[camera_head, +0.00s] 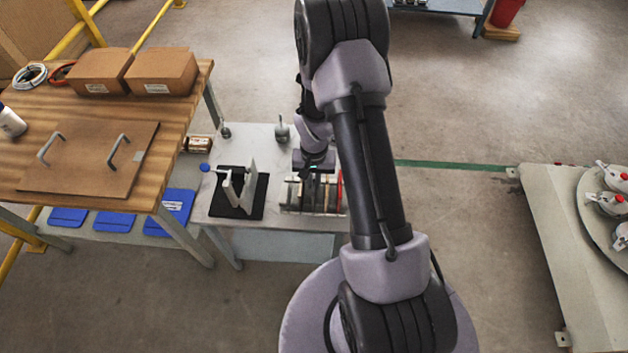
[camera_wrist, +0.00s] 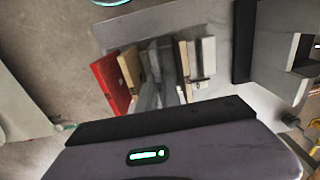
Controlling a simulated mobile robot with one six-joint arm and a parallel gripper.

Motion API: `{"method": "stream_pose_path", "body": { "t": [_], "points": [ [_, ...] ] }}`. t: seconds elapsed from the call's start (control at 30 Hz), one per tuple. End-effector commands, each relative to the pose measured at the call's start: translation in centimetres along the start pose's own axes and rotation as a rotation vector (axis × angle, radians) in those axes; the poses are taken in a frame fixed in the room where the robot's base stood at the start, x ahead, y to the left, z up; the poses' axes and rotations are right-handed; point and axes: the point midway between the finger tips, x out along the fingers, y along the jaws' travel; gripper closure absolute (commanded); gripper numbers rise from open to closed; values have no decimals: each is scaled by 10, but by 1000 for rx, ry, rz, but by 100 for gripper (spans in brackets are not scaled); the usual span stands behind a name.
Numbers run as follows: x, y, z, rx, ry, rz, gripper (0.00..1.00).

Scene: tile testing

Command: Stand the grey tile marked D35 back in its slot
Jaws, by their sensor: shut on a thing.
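My gripper (camera_head: 314,164) is over the tile rack (camera_head: 290,209) on the small light table in the head view. In the wrist view, my gripper (camera_wrist: 162,75) is shut on a grey tile (camera_wrist: 149,94) among the rack's tiles. The grey tile is partly hidden by the fingers. I cannot read its marking or tell whether it is fully seated. A red tile (camera_wrist: 108,84) and a tan tile (camera_wrist: 130,68) stand on its left. A cream tile (camera_wrist: 184,62) and a whitish tile (camera_wrist: 205,62) stand on its right.
A black mat (camera_head: 228,205) with a light upright fixture (camera_head: 252,176) lies left of the rack. A small grey-green object (camera_head: 282,131) stands behind. A wooden table (camera_head: 185,110) is at the left, and a pale bench (camera_head: 552,240) is at the right.

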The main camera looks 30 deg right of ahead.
Motion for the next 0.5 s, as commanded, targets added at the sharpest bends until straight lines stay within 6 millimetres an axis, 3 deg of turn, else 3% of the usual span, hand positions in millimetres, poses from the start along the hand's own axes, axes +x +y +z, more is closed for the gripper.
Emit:
{"method": "stream_pose_path", "body": {
  "t": [0.1, 0.2, 0.27, 0.5],
  "points": [
    [0, 0, 0, 0, 0, 0, 100],
    [0, 0, 0, 0, 0, 0, 76],
    [0, 0, 0, 0, 0, 0, 66],
    [0, 0, 0, 0, 0, 0, 66]
  ]
}}
